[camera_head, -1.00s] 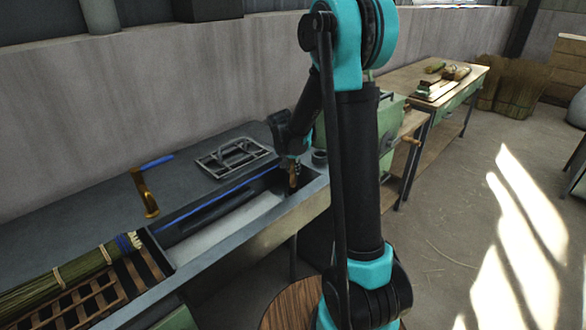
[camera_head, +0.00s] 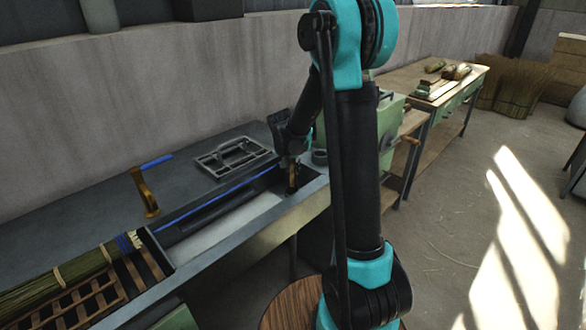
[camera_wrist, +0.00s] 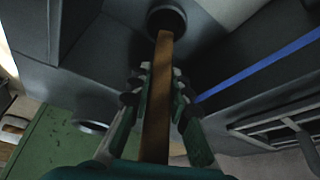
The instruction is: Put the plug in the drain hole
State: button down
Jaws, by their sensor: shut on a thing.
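My gripper (camera_wrist: 160,75) is shut on the brown, stick-like handle of the plug. I cannot tell whether the plug is seated or just above the bottom.
A grey rack (camera_head: 233,157) lies on the bench behind the trough. A brass tap with a blue lever (camera_head: 148,192) stands to the left. A blue strip (camera_wrist: 262,66) runs along the trough's edge. A small round cup (camera_head: 319,157) is close to my gripper's right. A broom bundle (camera_head: 70,270) lies at left.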

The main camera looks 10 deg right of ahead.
jog(key=shift+f, duration=0.55)
jog(key=c, duration=1.7)
grip_release()
jog(key=shift+r, duration=0.1)
jog(key=v, duration=1.1)
jog(key=s+d+f+n, duration=0.2)
jog(key=s+f, duration=0.1)
jog(key=s, duration=0.6)
jog(key=s+d+f+n+y, duration=0.1)
jog(key=s+d+f+n, duration=0.1)
jog(key=s, duration=0.6)
jog(key=s+d+f+n+y, duration=0.1)
jog(key=s+d+f+n, duration=0.1)
jog(key=s, duration=0.7)
jog(key=shift+s+f, duration=0.4)
jog(key=shift+f, duration=0.5)
